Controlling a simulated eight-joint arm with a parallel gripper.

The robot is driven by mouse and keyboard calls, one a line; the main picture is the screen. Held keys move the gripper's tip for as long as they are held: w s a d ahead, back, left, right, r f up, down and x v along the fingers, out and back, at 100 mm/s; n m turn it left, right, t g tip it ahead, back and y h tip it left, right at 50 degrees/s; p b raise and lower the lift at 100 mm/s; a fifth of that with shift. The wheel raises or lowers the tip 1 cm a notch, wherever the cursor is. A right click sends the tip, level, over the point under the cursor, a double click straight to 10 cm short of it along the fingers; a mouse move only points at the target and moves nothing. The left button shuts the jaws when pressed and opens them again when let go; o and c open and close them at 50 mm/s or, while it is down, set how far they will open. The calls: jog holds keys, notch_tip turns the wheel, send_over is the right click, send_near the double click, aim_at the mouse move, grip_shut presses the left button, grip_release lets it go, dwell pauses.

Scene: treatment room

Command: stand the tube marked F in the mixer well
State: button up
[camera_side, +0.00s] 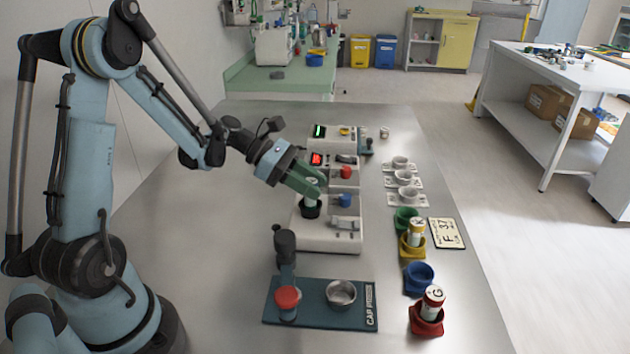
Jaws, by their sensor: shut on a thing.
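My gripper (308,184) has green fingers and is shut on a pale tube (311,197), tilted down over the white bench unit. The tube's lower end is at the black round well (311,211) on the unit's left side. I cannot tell whether it rests on the well's bottom. The fingers hide much of the tube, and no letter can be read on it. A tube with a red band marked G (433,298) stands in a red cup. Another lettered tube (416,231) stands in a yellow cup.
A green cup (405,219) and a blue cup (419,278) look empty. A card (447,233) reading 37 and F lies at right. Several pale holders stand behind.

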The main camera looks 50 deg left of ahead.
jog(key=shift+f, duration=0.5)
jog(key=o, duration=0.7)
jog(key=shift+o, duration=0.2)
jog(key=v, duration=1.1)
dwell(0.4)
jog(key=s+d+m+y, duration=0.2)
jog(key=d+m+y, duration=0.3)
jog(key=m, duration=0.7)
jog(key=s+d+m+y, duration=0.3)
jog(key=d+m+y, duration=0.2)
jog(key=m, duration=0.8)
jog(key=d, duration=0.3)
jog(key=shift+s+d+r, duration=0.2)
jog(key=shift+s+r, duration=0.05)
jog(key=shift+s, duration=0.05)
